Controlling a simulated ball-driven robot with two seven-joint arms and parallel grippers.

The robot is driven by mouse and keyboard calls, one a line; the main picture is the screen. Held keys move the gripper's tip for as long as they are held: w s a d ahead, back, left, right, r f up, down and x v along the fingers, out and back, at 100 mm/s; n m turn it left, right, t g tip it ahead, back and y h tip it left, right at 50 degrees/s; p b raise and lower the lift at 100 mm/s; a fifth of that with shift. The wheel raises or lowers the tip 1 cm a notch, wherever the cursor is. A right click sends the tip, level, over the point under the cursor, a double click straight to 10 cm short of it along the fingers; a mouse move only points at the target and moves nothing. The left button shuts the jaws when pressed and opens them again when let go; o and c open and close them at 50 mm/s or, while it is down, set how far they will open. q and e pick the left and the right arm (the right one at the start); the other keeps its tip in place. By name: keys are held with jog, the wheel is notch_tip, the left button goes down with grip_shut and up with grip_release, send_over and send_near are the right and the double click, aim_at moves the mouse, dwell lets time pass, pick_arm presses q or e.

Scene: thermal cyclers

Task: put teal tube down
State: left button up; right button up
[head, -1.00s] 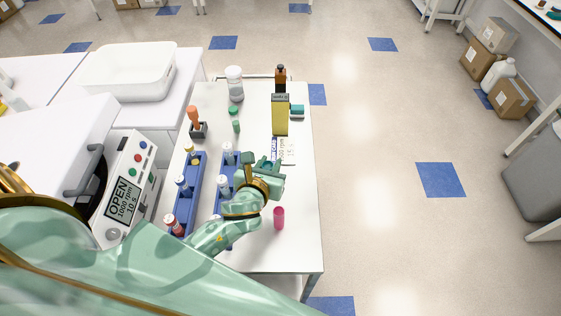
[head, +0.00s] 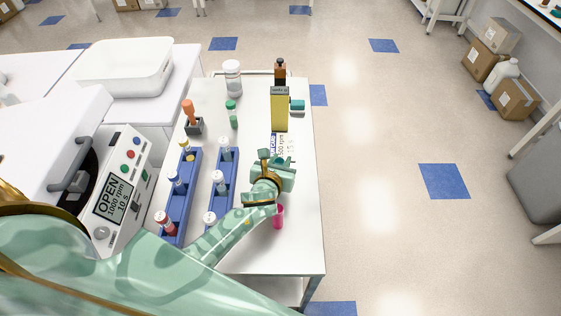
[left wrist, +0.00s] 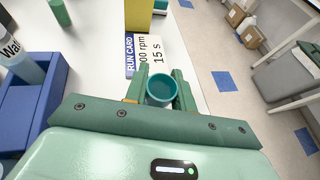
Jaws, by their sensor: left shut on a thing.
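My left gripper (head: 272,160) is over the white table, just right of the right blue rack. In the left wrist view its fingers (left wrist: 160,88) are shut on the teal tube (left wrist: 161,91), which I see from above as a round, open-looking teal rim. In the head view the tube is mostly hidden by the gripper. The tube is close to the near end of the run card (left wrist: 144,55). I cannot tell whether its bottom touches the table. My right gripper is not in view.
Two blue racks (head: 174,222) with capped tubes stand left of my arm. A pink tube (head: 279,221) stands close beside my wrist. The yellow box (head: 279,112) and a green-capped tube (head: 232,113) are farther back. Bare tabletop (head: 303,215) lies to the right.

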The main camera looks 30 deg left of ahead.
pick_arm(q)
jog(key=shift+f, duration=0.15)
jog(key=o, duration=1)
jog(key=shift+c, duration=0.2)
jog(key=shift+r, duration=0.2)
jog(key=shift+s+r, duration=0.15)
jog(key=shift+s, duration=0.2)
jog(key=p+v, duration=0.2)
jog(key=v, duration=0.9)
jog(key=shift+s+d, duration=0.1)
jog(key=shift+s, duration=0.05)
